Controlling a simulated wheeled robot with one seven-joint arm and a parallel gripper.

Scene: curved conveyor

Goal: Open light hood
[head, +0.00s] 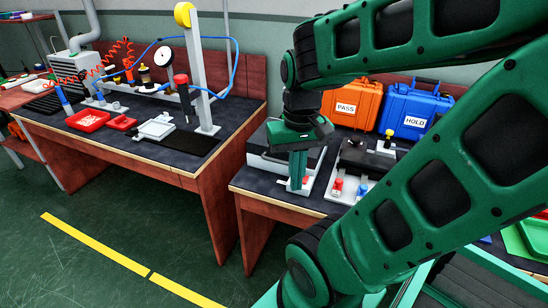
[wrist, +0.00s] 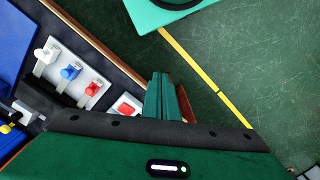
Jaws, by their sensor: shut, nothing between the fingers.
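A grey box with a dark flat top (head: 262,142) stands on the right-hand bench, partly hidden behind my gripper. A low black unit with a yellow knob (head: 366,156) stands to its right; its yellow knob also shows at the left of the wrist view (wrist: 6,129). I cannot tell for certain which of these is the light hood. I see no raised lid on either. My gripper (head: 297,187) points down in front of the grey box, near the bench's front edge. Its fingers (wrist: 165,82) are together and empty.
Small white, blue (wrist: 70,72) and red levers line a pale panel on the bench. Orange PASS (head: 352,103) and blue HOLD (head: 414,108) cases stand behind. A second bench (head: 190,170) with a tall post is at left. The green floor (head: 80,240) in front is clear.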

